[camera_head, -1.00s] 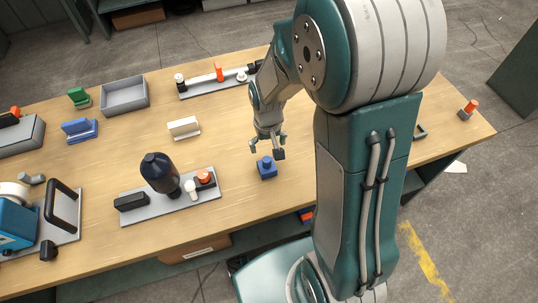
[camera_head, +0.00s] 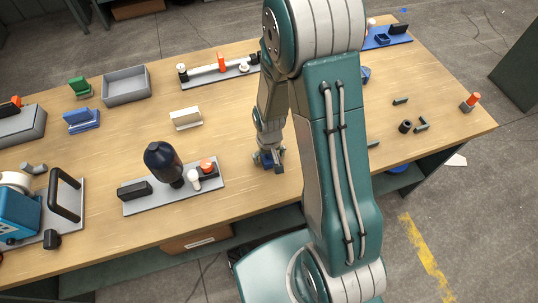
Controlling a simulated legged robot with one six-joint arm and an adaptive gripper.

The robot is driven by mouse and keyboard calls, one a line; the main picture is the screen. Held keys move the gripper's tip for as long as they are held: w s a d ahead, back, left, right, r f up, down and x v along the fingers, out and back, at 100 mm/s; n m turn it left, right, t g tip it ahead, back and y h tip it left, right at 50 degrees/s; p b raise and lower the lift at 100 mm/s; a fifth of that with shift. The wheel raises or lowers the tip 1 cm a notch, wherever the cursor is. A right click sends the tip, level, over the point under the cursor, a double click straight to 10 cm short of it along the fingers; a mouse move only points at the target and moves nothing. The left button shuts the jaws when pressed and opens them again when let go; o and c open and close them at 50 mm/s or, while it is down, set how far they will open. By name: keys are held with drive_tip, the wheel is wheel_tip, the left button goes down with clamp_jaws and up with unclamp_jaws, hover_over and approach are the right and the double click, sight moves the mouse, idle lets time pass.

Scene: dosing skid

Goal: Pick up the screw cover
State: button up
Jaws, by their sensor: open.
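A white block (camera_head: 186,117) and an empty grey tray (camera_head: 126,85) lie farther back. Small black parts (camera_head: 405,126) lie at the right.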

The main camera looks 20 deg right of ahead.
drive_tip(key=shift+d, duration=0.1)
drive_tip(key=c, duration=1)
drive_tip(key=shift+o, duration=0.2)
drive_tip(key=shift+r, duration=0.15)
